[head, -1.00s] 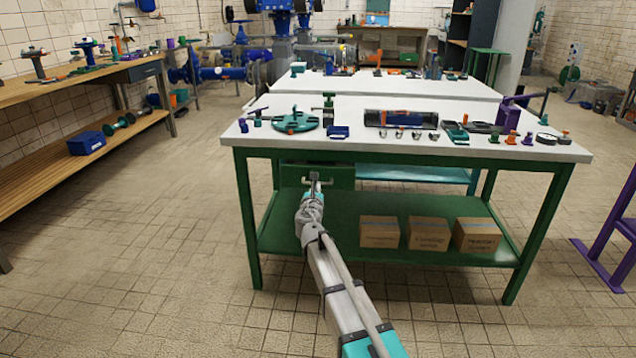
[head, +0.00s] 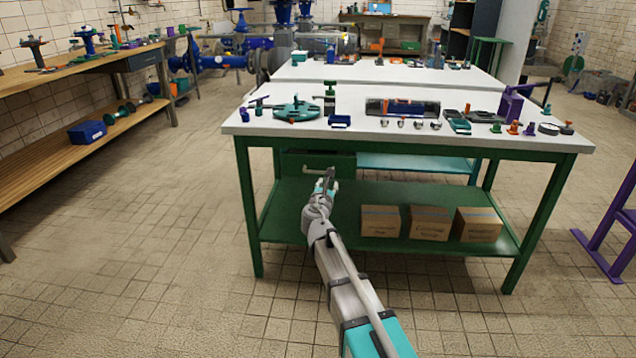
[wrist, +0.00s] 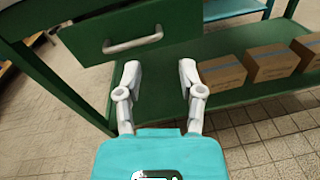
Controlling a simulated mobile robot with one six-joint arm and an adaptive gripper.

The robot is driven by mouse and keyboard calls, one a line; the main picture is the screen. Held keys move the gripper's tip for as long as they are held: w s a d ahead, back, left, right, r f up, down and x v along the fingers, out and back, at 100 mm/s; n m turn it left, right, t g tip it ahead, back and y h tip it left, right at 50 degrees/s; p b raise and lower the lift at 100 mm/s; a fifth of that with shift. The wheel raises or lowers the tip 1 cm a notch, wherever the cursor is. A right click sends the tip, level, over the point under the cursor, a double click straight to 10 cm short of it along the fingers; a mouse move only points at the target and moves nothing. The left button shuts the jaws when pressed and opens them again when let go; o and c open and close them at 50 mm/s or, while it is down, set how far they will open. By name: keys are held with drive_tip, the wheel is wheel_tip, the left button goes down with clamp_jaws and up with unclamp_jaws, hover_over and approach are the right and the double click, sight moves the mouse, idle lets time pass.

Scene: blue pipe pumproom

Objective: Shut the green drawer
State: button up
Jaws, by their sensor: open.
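The green drawer (head: 300,163) is under the left part of the green workbench's white top. In the wrist view, its green front (wrist: 85,42) and pale bar handle (wrist: 132,42) show at the upper left, with a dark gap above the front edge. The drawer looks partly pulled out; how far is hard to tell. My gripper (head: 329,180) is in front of the drawer, slightly below and right of its middle. In the wrist view, my gripper's two fingers (wrist: 159,72) are spread, with nothing between them. They appear apart from the handle.
The green lower shelf (head: 350,225) carries cardboard boxes (head: 430,223) to the right of my gripper. The bench's left front leg (head: 247,215) stands left of the drawer. Tools and parts cover the white top (head: 350,110). The tiled floor (head: 150,240) to the left is open.

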drive_tip(key=s+d+f+m+g+h, duration=0.1)
drive_tip(key=s+d+f+m+g, duration=0.25)
drive_tip(key=d+m, duration=0.3)
drive_tip(key=s+d+f+m+g+h+p, duration=0.1)
drive_tip(key=s+d+f+m+g+h, duration=0.15)
drive_tip(key=s+d+m, duration=0.35)
drive_tip(key=s+d+f+m+g+h, duration=0.1)
drive_tip(key=s+d+f+m+g, duration=0.25)
drive_tip(key=d+m, duration=0.35)
drive_tip(key=s+f+m+g+y, duration=0.3)
drive_tip(key=s+m, duration=0.3)
drive_tip(key=s, duration=0.3)
drive_tip(key=s+f+m+g+y+p, duration=0.1)
drive_tip(key=s+f+m+g+y, duration=0.2)
drive_tip(key=s, duration=0.7)
drive_tip(key=d+m+g, duration=0.1)
drive_tip(key=m+g, duration=0.1)
drive_tip(key=m, duration=0.2)
drive_tip(key=shift+y, duration=0.35)
